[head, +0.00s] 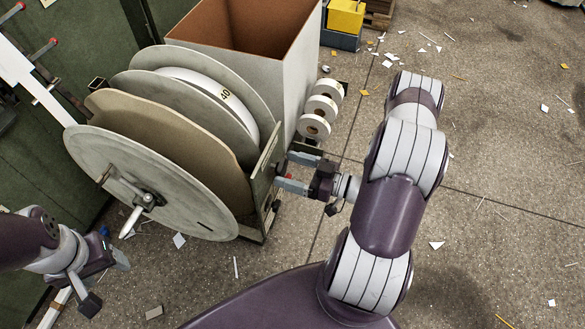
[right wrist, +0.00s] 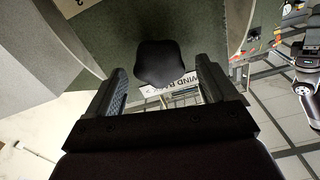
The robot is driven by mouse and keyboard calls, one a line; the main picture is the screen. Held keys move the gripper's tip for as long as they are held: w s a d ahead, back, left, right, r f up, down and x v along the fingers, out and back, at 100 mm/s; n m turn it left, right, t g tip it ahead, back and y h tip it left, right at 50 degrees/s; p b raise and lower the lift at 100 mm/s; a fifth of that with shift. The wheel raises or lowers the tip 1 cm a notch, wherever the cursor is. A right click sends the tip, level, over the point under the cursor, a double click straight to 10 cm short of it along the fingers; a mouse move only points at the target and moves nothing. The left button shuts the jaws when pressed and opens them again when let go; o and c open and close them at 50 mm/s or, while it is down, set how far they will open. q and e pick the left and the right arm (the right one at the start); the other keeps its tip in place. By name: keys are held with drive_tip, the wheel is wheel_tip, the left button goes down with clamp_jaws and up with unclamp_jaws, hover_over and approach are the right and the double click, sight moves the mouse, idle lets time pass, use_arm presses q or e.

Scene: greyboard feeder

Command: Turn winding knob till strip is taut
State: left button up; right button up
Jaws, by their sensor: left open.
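A large reel (head: 150,185) with pale round flanges stands left of centre in the head view, with a crank-like handle (head: 130,222) on its face. A pale strip (head: 42,90) runs up to the left from behind it. My right gripper (head: 286,170) is at the right side of the reel stand with its fingers apart. In the right wrist view a dark rounded knob (right wrist: 160,63) lies between and just beyond the fingertips; I see no clear contact. My left gripper (head: 106,280) is open and empty, low at the left, in front of the reel.
A tall open box (head: 300,75) stands behind the reel. Several small white rolls (head: 316,127) sit beside it. A partly hidden label (right wrist: 180,85) reading "WIND" is behind the knob. Paper scraps litter the floor (head: 500,150), which is otherwise clear at the right.

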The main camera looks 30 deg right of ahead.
drive_tip(key=shift+s+d, duration=0.2)
drive_tip(key=shift+d, duration=0.05)
drive_tip(key=p+v, duration=0.4)
drive_tip(key=v, duration=0.8)
drive_tip(key=shift+s+a+f, duration=0.1)
